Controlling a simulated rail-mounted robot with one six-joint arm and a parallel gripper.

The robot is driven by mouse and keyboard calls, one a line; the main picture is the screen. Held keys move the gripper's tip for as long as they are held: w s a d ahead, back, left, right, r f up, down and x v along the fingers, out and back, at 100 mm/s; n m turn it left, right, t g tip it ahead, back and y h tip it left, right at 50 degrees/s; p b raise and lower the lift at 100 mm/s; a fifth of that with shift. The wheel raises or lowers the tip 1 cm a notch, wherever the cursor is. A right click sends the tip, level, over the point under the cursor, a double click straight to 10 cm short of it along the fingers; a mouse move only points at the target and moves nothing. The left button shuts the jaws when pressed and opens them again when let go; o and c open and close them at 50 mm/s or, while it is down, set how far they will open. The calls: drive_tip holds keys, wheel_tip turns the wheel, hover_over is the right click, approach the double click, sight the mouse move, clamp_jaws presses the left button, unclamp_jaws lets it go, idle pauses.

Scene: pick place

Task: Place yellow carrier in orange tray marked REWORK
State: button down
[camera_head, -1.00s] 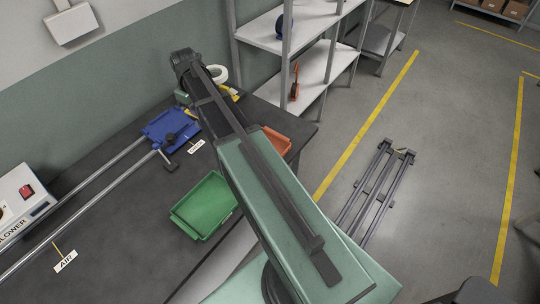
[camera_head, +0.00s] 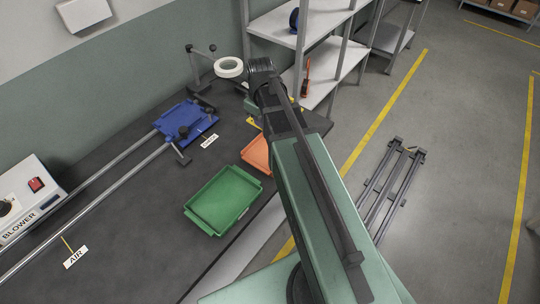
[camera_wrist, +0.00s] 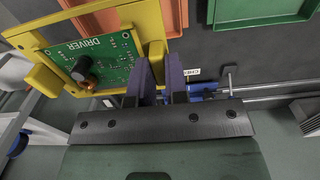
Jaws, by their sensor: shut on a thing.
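My gripper (camera_wrist: 160,68) is shut on the yellow carrier (camera_wrist: 156,22) at its near edge. The carrier is a yellow frame holding a green circuit board (camera_wrist: 108,62) marked DRIVER. It is held up, tilted in the wrist view. In the head view my arm hides the gripper and most of the carrier; a yellow bit (camera_head: 254,122) shows left of the arm. The orange tray (camera_head: 256,153) lies on the dark bench, partly hidden by my arm. In the wrist view the orange tray (camera_wrist: 178,14) is partly behind the carrier. Its marking cannot be read.
A green tray (camera_head: 222,200) lies beside the orange one, nearer the camera. A blue fixture (camera_head: 187,122) on two rails, a blower box (camera_head: 28,200) and a white tape roll (camera_head: 229,67) are also on the bench. Shelves (camera_head: 285,25) stand behind it.

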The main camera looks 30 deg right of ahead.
wheel_tip(320, 180, down, 18)
drive_tip(key=b, duration=1.6)
drive_tip(key=shift+r+p, duration=0.3)
drive_tip(key=shift+p, duration=0.05)
drive_tip(key=shift+f, duration=0.25)
drive_tip(key=c, duration=1.1)
unclamp_jaws()
drive_tip(key=shift+r, duration=0.1)
wheel_tip(320, 180, up, 13)
drive_tip(key=p, duration=1.2)
drive_tip(key=s+a+m, duration=0.1)
drive_tip(key=s+a, duration=0.2)
drive_tip(key=s+a+m, duration=0.2)
drive_tip(key=s+a, duration=0.2)
drive_tip(key=s+a+m, duration=0.2)
drive_tip(key=s+a, duration=0.1)
drive_tip(key=shift+s+a+f, duration=0.3)
drive_tip(key=shift+a+f, duration=0.05)
